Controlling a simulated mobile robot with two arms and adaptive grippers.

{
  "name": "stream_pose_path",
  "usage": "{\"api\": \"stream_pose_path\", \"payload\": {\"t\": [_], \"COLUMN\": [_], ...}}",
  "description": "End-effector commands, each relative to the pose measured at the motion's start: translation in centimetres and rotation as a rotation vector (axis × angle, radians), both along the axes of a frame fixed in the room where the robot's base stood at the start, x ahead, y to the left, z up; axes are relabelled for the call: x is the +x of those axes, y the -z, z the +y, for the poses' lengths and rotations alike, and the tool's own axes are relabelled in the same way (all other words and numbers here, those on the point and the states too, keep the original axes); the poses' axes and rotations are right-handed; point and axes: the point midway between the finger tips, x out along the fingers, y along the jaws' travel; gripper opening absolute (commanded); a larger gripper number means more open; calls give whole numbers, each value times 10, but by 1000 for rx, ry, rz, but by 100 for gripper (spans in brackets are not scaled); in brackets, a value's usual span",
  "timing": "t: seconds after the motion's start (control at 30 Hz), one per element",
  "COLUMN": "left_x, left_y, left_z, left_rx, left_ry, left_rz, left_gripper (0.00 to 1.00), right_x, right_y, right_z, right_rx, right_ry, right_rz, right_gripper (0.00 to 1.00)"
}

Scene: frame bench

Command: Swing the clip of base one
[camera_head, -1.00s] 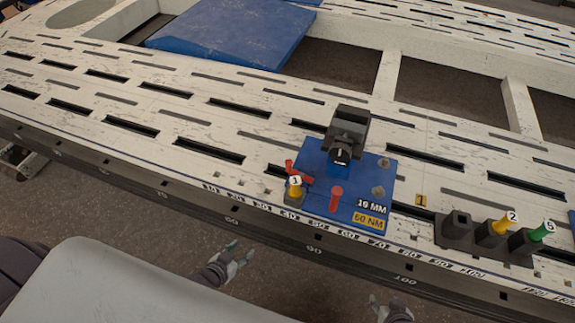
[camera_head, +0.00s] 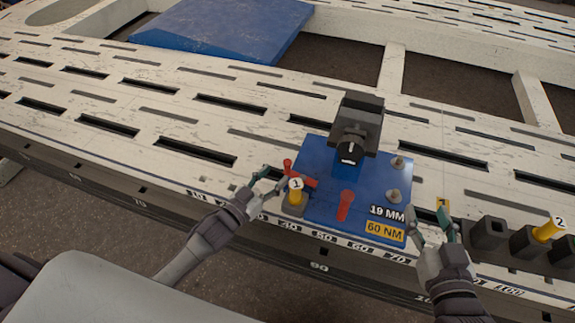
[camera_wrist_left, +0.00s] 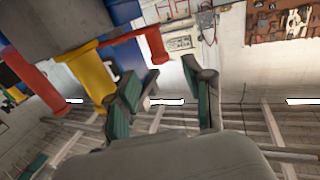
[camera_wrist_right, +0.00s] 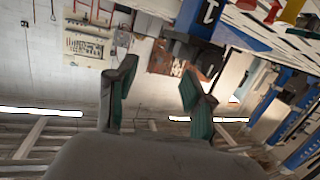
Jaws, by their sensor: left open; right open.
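Base one is a blue plate (camera_head: 320,215) on the bench, with 19 MM and 60 NM labels. A red lever (camera_head: 305,180), apparently the clip, lies at its left edge with an upright red peg at its end; it also shows in the left wrist view (camera_wrist_left: 125,38). A red post (camera_head: 345,206) stands at the plate's front. A yellow-topped piece marked 1 (camera_head: 296,194) stands in a grey socket beside the lever. My left gripper (camera_head: 272,179) is open just left of the lever's peg, apparently not touching. My right gripper (camera_head: 427,213) is open and empty beside the plate's right edge.
A black clamp with a round knob (camera_head: 357,125) rises from the plate's back. Two grey studs stand on its right side. A dark socket block (camera_head: 490,234) with a yellow piece marked 2 (camera_head: 549,229) stands right of my right gripper.

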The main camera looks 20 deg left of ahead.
Motion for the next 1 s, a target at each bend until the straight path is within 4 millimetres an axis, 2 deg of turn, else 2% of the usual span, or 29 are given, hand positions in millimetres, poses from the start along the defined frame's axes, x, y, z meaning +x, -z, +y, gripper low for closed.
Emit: {"api": "stream_pose_path", "payload": {"t": [0.03, 0.2, 0.4, 0.57, 0.8, 0.87, 1.0], "left_x": [11, 39, 57, 62, 62, 62, 62], "left_y": [1, 1, 1, 1, 0, 0, 0], "left_z": [-4, -15, -22, -24, -24, -24, -24], "left_rx": [-1, -1, -1, -1, -1, -1, -1], "left_ry": [0, 0, 0, -1, -1, -1, -1], "left_rz": [-4, -3, 0, 1, 1, 1, 1], "left_gripper": [52, 52, 52, 52, 52, 43, 20], "right_x": [3, 6, 3, 1, 1, 1, 1], "right_y": [-7, -41, -67, -75, -76, -76, -76], "right_z": [3, 8, 11, 12, 12, 12, 12], "right_rx": [15, 64, 102, 114, 115, 115, 114], "right_ry": [-4, -17, -24, -27, -27, -27, -26], "right_rz": [-60, -249, -392, -435, -439, -439, -438], "right_gripper": [52, 52, 52, 52, 52, 52, 52]}}
